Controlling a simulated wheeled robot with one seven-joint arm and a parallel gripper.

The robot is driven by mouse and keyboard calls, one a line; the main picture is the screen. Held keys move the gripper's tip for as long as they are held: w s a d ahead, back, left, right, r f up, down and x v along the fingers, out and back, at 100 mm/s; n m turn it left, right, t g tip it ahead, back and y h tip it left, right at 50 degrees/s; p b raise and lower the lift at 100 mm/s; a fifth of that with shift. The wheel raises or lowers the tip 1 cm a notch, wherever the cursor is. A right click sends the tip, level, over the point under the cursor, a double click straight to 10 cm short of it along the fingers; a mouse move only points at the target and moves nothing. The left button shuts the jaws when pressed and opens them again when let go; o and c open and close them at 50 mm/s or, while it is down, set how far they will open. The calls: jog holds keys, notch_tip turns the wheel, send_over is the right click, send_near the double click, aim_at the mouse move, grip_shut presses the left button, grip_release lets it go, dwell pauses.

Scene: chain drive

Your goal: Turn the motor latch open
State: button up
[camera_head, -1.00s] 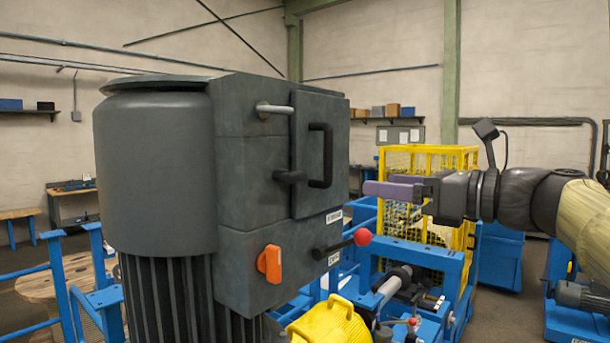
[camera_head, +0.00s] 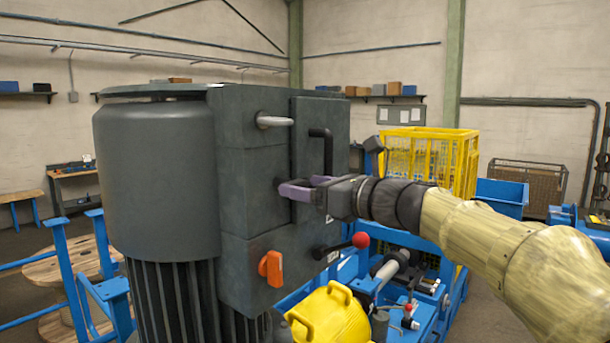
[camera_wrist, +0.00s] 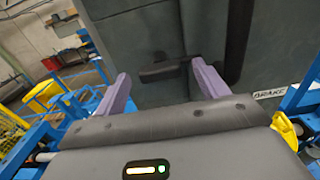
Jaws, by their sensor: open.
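The motor latch is a short dark bar on the front of the grey motor housing (camera_head: 250,150), at the edge of its cover panel (camera_head: 307,118). In the wrist view the latch (camera_wrist: 163,72) lies roughly level, with its rounded end at left. My gripper (camera_head: 287,187) is open at the latch; it also shows in the wrist view (camera_wrist: 160,70). The latch lies between the two purple fingers in that view, with its right end near the right finger. I cannot tell whether they touch. In the head view my gripper mostly hides the latch.
A black pull handle (camera_head: 321,150) stands on the panel just above my gripper. An orange knob (camera_head: 271,267) and a red-ball lever (camera_head: 361,240) are below. A yellow cage (camera_head: 425,160) stands behind.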

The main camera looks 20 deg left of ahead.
jog(key=shift+w+a, duration=0.15)
jog(key=shift+a, duration=0.3)
jog(key=c, duration=1)
